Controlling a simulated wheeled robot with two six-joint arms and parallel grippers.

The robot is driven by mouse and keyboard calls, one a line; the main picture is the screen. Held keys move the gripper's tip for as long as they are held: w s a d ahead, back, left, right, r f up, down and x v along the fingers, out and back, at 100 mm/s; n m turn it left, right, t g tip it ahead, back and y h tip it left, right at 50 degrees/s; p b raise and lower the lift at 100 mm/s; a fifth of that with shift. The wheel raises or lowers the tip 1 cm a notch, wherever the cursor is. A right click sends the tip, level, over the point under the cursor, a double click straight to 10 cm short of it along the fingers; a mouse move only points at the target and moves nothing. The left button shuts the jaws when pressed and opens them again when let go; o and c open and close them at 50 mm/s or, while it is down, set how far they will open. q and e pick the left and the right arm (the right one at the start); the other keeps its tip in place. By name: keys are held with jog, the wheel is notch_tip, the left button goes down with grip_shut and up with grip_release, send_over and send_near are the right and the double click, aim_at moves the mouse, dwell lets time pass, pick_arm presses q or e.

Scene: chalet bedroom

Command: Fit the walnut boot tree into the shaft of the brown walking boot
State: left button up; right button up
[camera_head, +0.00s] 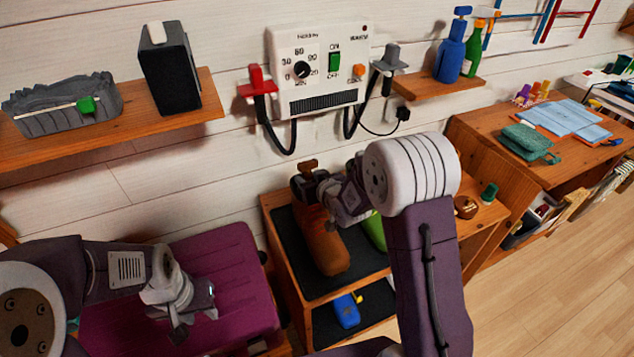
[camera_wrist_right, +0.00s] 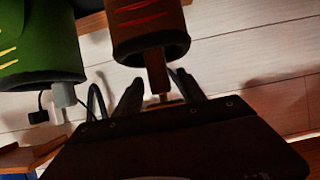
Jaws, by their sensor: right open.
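The brown walking boot (camera_head: 322,243) stands on the dark mat of the wooden rack. The walnut boot tree (camera_head: 308,165) is in its shaft, with stem and knob sticking out of the top. In the right wrist view, the picture is upside down: the boot's shaft (camera_wrist_right: 150,28) shows with the tree's stem (camera_wrist_right: 156,72) coming out of it. My right gripper (camera_wrist_right: 160,92) is open, its fingers on either side of the stem end; contact cannot be told. My left gripper (camera_head: 195,318) is open and empty over the purple case.
A green boot (camera_head: 375,230) stands right beside the brown one, partly hidden by my right arm; a grey stem (camera_wrist_right: 62,95) rises from it. A boot dryer (camera_head: 318,65) with hoses hangs on the wall behind. The purple case (camera_head: 225,265) lies left of the rack (camera_head: 285,285).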

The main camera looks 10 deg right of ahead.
jog(key=v, duration=1.1)
jog(key=s+d+f+g, duration=0.1)
jog(key=s+f+g, duration=0.2)
jog(key=s, duration=0.3)
jog(key=s+d+f+m+g+h, duration=0.1)
jog(key=s+f+g, duration=0.2)
jog(key=s, duration=0.4)
jog(key=s+d+f+m+g+h, duration=0.1)
jog(key=s+f+g, duration=0.3)
jog(key=s, duration=0.3)
jog(key=shift+d+g+p, duration=0.25)
jog(key=shift+g+p, duration=0.15)
jog(key=shift+g, duration=0.3)
notch_tip(320, 180, up, 10)
jog(key=p, duration=1)
